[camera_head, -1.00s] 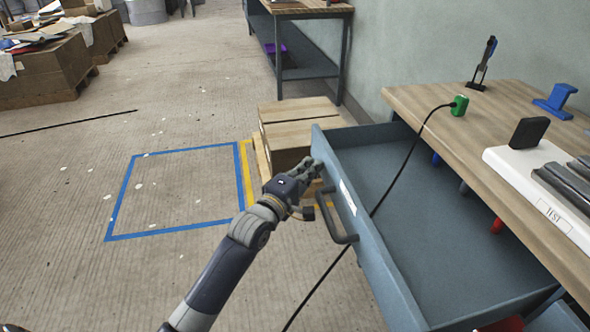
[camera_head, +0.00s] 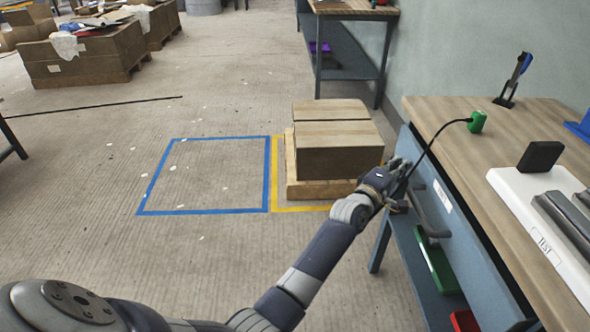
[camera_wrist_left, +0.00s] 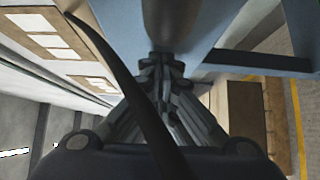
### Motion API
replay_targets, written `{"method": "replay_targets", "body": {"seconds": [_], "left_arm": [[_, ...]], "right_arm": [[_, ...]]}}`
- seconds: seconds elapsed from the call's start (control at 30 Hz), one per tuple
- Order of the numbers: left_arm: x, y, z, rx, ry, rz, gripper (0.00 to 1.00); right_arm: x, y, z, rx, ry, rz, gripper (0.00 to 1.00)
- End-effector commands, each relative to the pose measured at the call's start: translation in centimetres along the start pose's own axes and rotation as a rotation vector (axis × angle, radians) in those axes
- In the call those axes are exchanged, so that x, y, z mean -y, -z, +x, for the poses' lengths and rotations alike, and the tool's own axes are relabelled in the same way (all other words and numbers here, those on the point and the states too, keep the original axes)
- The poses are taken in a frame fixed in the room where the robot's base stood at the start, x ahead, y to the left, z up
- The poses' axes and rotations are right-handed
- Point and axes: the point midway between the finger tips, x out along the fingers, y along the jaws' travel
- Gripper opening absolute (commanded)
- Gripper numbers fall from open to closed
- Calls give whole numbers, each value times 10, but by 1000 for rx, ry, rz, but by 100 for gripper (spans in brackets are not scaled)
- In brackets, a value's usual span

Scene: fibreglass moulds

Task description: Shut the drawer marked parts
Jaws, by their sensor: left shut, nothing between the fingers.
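The blue-grey drawer (camera_head: 470,235) is under the wooden workbench top. Its front sits close under the bench edge and no open inside shows; I cannot tell whether it is fully flush. It carries a white label (camera_head: 442,196), too small to read, and a dark bar handle (camera_head: 424,212). My left gripper (camera_head: 402,172) is shut and empty at the far end of the drawer front, beyond the handle. In the left wrist view, the closed fingertips (camera_wrist_left: 166,66) point at a blue surface (camera_wrist_left: 205,25); contact is unclear. My right gripper is out of view.
A black cable runs from a green plug (camera_head: 477,122) on the workbench (camera_head: 450,115) past my left gripper. Green (camera_head: 436,262) and red (camera_head: 464,320) bins sit on the lower shelf. Boxes (camera_head: 338,150) stand on a pallet beyond the gripper. The blue-taped floor square (camera_head: 215,180) is clear.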

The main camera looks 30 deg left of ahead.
Motion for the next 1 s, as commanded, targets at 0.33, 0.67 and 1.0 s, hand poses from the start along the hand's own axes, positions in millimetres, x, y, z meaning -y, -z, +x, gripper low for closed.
{"method": "replay_targets", "body": {"seconds": [0.33,0.67,1.0], "left_arm": [[-1,-5,5,1,-1,0,0],[-2,-6,5,3,-2,0,0],[0,-6,-12,3,-1,-3,0]], "right_arm": [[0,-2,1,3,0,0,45],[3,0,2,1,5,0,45],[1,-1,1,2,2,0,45]]}}
